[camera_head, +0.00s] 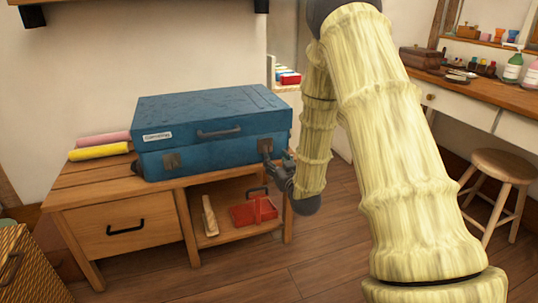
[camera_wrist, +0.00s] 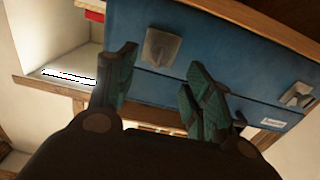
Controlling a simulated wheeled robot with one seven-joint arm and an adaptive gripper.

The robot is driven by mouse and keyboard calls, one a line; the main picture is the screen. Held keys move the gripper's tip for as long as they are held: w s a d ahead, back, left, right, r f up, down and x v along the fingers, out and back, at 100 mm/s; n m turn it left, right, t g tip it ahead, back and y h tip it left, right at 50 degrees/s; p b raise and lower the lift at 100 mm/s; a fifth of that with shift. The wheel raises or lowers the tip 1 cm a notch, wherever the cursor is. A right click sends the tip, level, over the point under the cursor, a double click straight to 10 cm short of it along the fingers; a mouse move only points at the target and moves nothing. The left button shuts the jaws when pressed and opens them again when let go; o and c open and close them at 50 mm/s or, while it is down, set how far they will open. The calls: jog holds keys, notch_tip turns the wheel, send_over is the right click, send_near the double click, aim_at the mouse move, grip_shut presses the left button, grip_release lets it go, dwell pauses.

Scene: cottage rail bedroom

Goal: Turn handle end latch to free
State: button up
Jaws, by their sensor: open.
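A blue suitcase (camera_head: 205,110) lies shut on a wooden bench. Its front carries a dark handle (camera_head: 218,132), a left metal latch (camera_head: 172,160) and a right metal latch (camera_head: 265,145). My gripper (camera_head: 275,168) is at the suitcase's front right, close to the right latch. In the wrist view the suitcase appears turned over, with one latch plate (camera_wrist: 162,48) between and beyond the fingertips and the other (camera_wrist: 298,95) far right. My gripper (camera_wrist: 162,62) is open with nothing between its fingers. I cannot tell whether a finger touches the suitcase, nor whether the latch is turned.
The wooden bench (camera_head: 120,195) has a drawer and an open shelf holding a red caddy (camera_head: 255,209) and a wooden-coloured item (camera_head: 210,216). Pink and yellow rolls (camera_head: 98,150) lie left of the suitcase. A stool (camera_head: 500,170) and counter stand right. Floor in front is clear.

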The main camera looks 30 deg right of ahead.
aim_at(268, 149)
jog(key=b+x, duration=0.2)
jog(key=x, duration=0.5)
jog(key=shift+w, duration=0.35)
jog(key=shift+f, duration=0.1)
jog(key=c, duration=1.1)
jog(key=shift+o, duration=0.2)
